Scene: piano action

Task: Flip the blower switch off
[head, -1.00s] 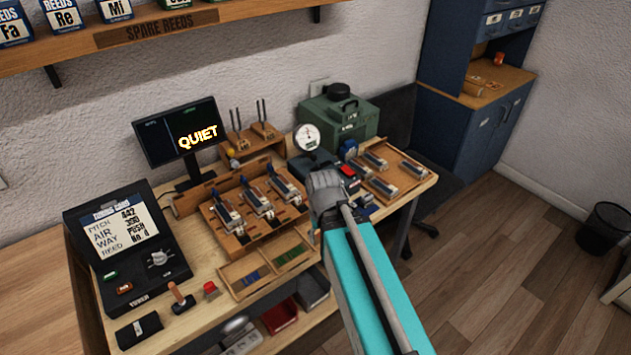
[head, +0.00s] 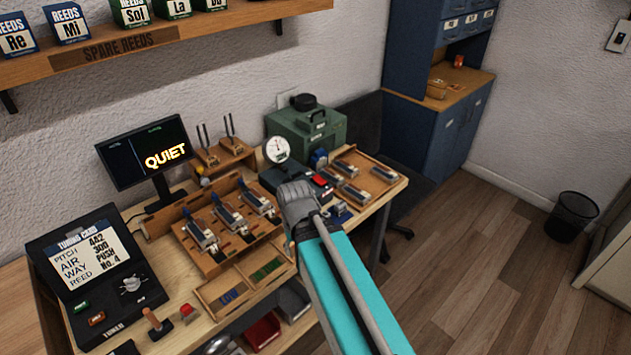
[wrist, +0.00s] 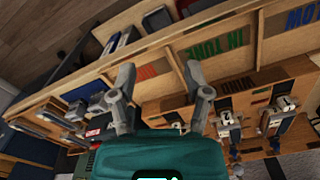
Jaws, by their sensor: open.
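The green blower box (head: 308,132) stands at the back right of the bench, against the wall. In front of it is a dark unit with a round white gauge (head: 277,150) and a red switch-like part (head: 319,181); its setting is too small to tell. My gripper shows in the wrist view (wrist: 160,80) with its two fingers spread and nothing between them. In the head view my arm's grey end covers the bench just in front of the dark unit and hides part of it. The fingertips cannot be made out there.
A wooden rack with metal parts (head: 212,250) and a divided tray (head: 231,272) lie left of my arm. A tray of metal parts (head: 340,196) lies to the right. A monitor (head: 143,152) reads "QUIET".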

